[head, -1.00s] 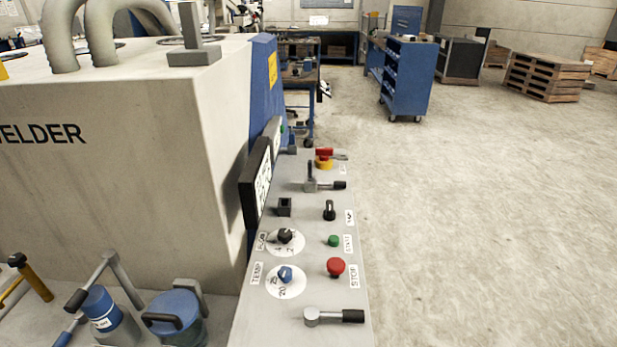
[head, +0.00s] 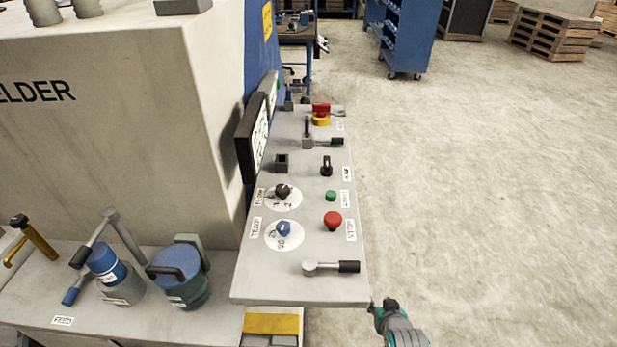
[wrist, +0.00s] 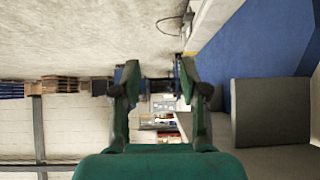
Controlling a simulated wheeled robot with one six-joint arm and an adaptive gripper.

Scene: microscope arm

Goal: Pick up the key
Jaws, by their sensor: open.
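No loose key shows clearly. On the sloping control panel (head: 310,285) in the head view, a red piece sits on a yellow round base (head: 321,119) at the far end, with a small grey metal part beside it. A black upright switch piece (head: 327,166) stands nearer; I cannot tell whether either is the key. My gripper (head: 380,305) is at the bottom of the head view, just right of the panel's near corner and apart from these pieces. In the wrist view my gripper (wrist: 159,75) is open, with nothing between its fingers.
The panel also carries a red stop button (head: 333,219), a green button (head: 331,196), dials and a near lever (head: 332,266). The welder housing (head: 120,140) rises on the left. Blue-lidded canisters (head: 178,262) stand at lower left. The floor right of the panel is clear.

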